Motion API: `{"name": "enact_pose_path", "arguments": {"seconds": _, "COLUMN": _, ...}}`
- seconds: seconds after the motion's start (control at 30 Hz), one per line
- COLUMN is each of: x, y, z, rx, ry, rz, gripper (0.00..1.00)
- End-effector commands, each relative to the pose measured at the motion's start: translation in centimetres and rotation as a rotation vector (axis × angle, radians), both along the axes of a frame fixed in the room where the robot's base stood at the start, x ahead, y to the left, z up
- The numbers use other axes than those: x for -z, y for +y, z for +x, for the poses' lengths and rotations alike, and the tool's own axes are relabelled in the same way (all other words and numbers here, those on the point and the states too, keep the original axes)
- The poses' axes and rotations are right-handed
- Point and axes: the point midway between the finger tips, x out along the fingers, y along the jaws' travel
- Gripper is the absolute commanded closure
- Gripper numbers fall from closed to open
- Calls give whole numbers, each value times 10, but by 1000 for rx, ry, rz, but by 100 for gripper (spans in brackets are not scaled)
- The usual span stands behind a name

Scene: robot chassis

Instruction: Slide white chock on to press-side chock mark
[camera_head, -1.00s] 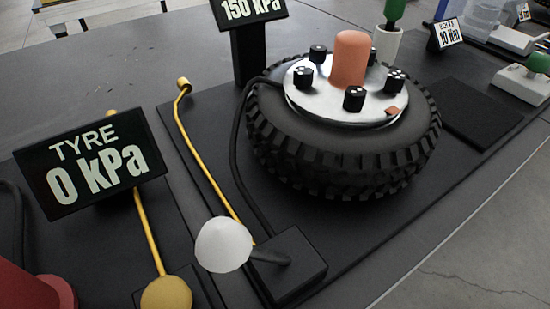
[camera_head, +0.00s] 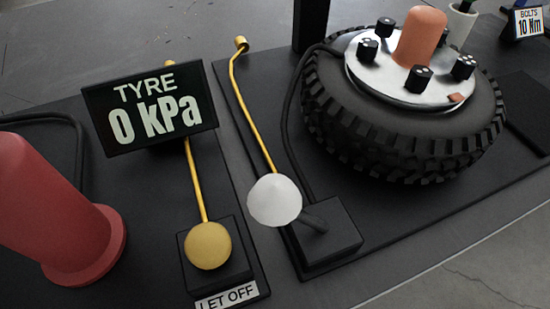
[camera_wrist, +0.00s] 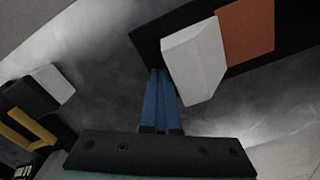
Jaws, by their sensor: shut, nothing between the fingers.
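In the wrist view a white block (camera_wrist: 194,62), which looks like the white chock, lies at the edge of a black strip (camera_wrist: 291,30). An orange patch (camera_wrist: 246,32) on the strip, perhaps the chock mark, borders the block's right side. I cannot tell whether the block overlaps the patch. My gripper (camera_wrist: 160,72) has two blue fingers, shut together and empty. Their tips are beside the block's left side; I cannot tell whether they touch it. The head view shows neither my gripper nor this block.
Another white block (camera_wrist: 54,84) with black and yellow parts is at the wrist view's left. The head view shows a tyre (camera_head: 400,120), a white-knobbed lever (camera_head: 274,200), a yellow knob (camera_head: 208,246), a "TYRE 0 kPa" sign (camera_head: 148,108) and a red post (camera_head: 50,210).

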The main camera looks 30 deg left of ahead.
Motion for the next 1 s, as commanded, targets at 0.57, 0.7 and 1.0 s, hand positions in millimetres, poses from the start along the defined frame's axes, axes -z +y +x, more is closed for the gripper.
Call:
{"name": "enact_pose_path", "arguments": {"seconds": 0.57, "x": 0, "y": 12, "z": -14, "rx": -2, "ry": 1, "rz": 1, "gripper": 100}}
{"name": "enact_pose_path", "arguments": {"seconds": 0.7, "x": 0, "y": 15, "z": -17, "rx": -2, "ry": 1, "rz": 1, "gripper": 100}}
{"name": "enact_pose_path", "arguments": {"seconds": 1.0, "x": 0, "y": 21, "z": -24, "rx": -3, "ry": 1, "rz": 1, "gripper": 100}}
